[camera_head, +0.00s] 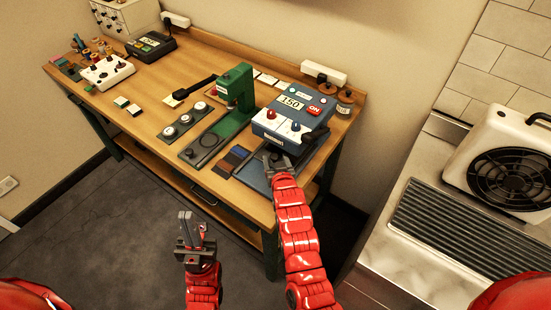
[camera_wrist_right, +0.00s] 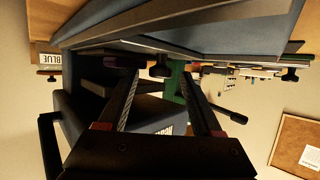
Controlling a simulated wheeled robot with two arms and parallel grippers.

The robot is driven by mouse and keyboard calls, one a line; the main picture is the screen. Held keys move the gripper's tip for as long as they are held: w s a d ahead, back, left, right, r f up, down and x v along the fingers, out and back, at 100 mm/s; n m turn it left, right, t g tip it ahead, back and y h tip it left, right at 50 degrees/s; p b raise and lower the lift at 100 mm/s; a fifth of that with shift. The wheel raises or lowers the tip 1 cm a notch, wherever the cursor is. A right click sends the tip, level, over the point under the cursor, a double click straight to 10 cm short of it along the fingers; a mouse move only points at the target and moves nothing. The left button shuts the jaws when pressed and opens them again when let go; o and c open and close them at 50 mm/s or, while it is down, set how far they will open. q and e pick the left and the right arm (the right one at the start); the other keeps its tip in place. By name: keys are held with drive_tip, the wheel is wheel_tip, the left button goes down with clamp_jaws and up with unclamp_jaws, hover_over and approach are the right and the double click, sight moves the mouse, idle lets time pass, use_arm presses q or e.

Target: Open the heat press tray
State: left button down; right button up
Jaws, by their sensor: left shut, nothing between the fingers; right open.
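The blue heat press (camera_head: 291,114) stands at the right end of the workbench, with a display reading 150 and a red ON label. Its dark blue tray (camera_head: 252,178) shows low at the front, partly hidden by my right arm. My right gripper (camera_head: 276,158) is open at the press front, by the tray. In the right wrist view its fingers (camera_wrist_right: 165,80) are spread with nothing clearly between them. A large blue-grey slab, seemingly the tray (camera_wrist_right: 190,35), fills the top there; contact cannot be told. My left gripper (camera_head: 190,222) is shut and empty, in front of the bench.
A green hand press (camera_head: 237,88) stands left of the heat press, with round dies (camera_head: 186,118) before it. Coloured swatches (camera_head: 233,157) lie beside the tray. Jars (camera_head: 345,101) stand right of the press. A counter with a fan (camera_head: 515,174) is at the right.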

clamp_jaws()
idle(0.4)
idle(1.1)
